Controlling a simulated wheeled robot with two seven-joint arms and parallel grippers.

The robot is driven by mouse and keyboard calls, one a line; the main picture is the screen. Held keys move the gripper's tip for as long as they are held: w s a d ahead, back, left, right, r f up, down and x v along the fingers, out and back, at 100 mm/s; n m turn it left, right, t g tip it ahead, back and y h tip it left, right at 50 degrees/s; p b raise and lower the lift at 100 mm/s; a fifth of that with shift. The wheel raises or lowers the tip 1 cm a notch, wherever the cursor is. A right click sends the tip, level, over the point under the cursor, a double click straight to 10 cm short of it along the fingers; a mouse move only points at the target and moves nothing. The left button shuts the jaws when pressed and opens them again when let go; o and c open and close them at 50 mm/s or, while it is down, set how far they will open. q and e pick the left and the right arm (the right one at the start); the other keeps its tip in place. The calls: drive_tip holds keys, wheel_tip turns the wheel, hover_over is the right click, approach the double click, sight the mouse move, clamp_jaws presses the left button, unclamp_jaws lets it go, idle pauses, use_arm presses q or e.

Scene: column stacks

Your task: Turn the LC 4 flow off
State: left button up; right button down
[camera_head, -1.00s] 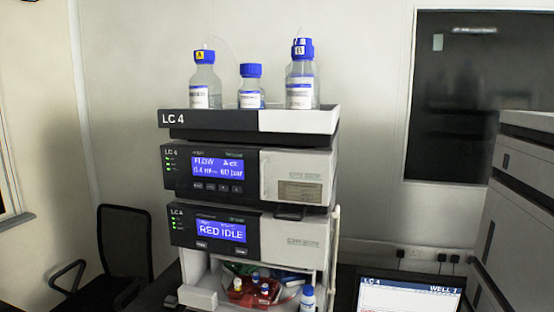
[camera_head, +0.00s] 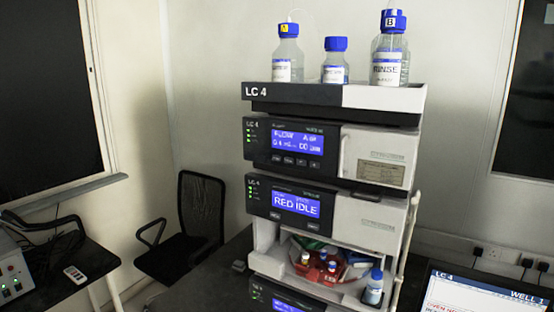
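The LC 4 stack stands in the middle to right of the head view. Its top tray (camera_head: 300,95) is labelled LC 4. Below it is the pump module (camera_head: 262,152), with a blue display (camera_head: 296,141) reading FLOW and small blurred figures. A row of small buttons (camera_head: 289,161) sits under that display. The module below (camera_head: 262,207) has a blue display (camera_head: 295,203) reading RED IDLE. Green lights show at the left of both modules. Neither of my grippers is in view.
Several blue-capped bottles stand on the tray, one marked RINSE (camera_head: 389,55). A red holder with vials (camera_head: 318,268) sits in the open bay. A laptop (camera_head: 480,295) is at the lower right. A black chair (camera_head: 200,210) and a side table with a remote (camera_head: 75,273) are left.

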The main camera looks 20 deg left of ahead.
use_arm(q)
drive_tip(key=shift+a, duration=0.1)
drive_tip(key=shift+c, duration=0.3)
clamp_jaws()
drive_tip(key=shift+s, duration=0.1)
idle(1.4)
